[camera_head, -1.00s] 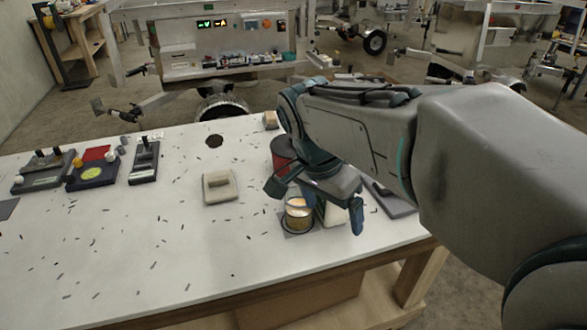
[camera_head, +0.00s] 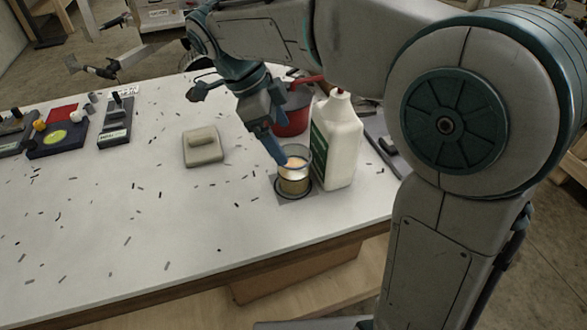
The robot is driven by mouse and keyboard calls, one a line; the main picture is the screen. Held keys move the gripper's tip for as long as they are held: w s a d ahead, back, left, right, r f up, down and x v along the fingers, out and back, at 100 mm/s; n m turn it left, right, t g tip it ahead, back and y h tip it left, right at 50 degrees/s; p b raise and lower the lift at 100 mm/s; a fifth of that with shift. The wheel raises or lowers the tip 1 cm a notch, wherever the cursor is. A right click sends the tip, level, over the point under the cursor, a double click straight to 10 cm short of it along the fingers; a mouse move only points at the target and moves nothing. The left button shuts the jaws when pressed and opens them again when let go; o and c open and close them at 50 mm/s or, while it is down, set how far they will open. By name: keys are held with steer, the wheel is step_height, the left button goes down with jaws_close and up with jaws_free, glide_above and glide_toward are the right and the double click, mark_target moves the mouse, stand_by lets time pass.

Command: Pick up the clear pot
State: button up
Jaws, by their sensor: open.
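The clear pot (camera_head: 294,181), a small clear cup with pale yellowish contents, stands upright on a dark-edged square patch near the table's front edge. My gripper (camera_head: 277,150) is open, pointing down. A blue finger overlaps the pot's left rim in the picture. I cannot tell whether it touches the pot, or is inside or in front of it. The other finger is not clearly seen. Nothing is seen held.
A white jug (camera_head: 340,140) with a green label stands close to the pot's right. A red container (camera_head: 293,112) is behind. A beige block (camera_head: 203,147) lies to the left. Small dark bits are scattered over the white table (camera_head: 130,215), whose front left is otherwise clear.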

mark_target(293, 156)
steer(key=x, duration=0.5)
steer(key=shift+f, duration=0.25)
steer(key=shift+a+b+x, duration=0.2)
steer(key=shift+b+x, duration=0.2)
steer(key=shift+x, duration=2.4)
steer(key=shift+w, duration=0.15)
steer(key=shift+c, duration=0.2)
steer(key=c, duration=1.2)
steer(key=shift+a+r, duration=0.1)
